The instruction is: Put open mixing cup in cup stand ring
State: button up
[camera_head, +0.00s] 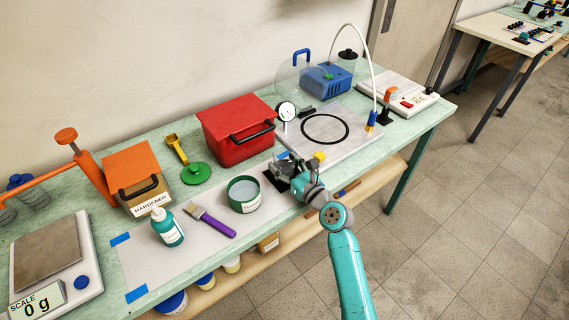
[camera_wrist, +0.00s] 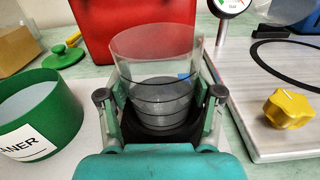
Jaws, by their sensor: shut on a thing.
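The open mixing cup (camera_wrist: 155,65) is clear and open at the top, with ridged bands low on its wall. It stands roughly upright between the two fingers of my gripper (camera_wrist: 160,105), which is shut on it. In the head view my gripper (camera_head: 287,168) is over the front part of the bench, right of the green tin, and the cup is hard to make out there. A dark curved piece (camera_wrist: 150,130) lies around the cup's lower part. I cannot tell whether it is the cup stand ring or whether the cup is seated in it.
A red box (camera_head: 237,130) is behind. On the right is a plate with a black ring (camera_head: 326,129) and a yellow knob (camera_wrist: 290,108). The scale (camera_head: 55,265) reads 0 g.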

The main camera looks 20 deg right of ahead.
jog(key=shift+f, duration=0.15)
jog(key=o, duration=1.2)
jog(key=shift+r, duration=0.2)
jog(key=v, duration=1.2)
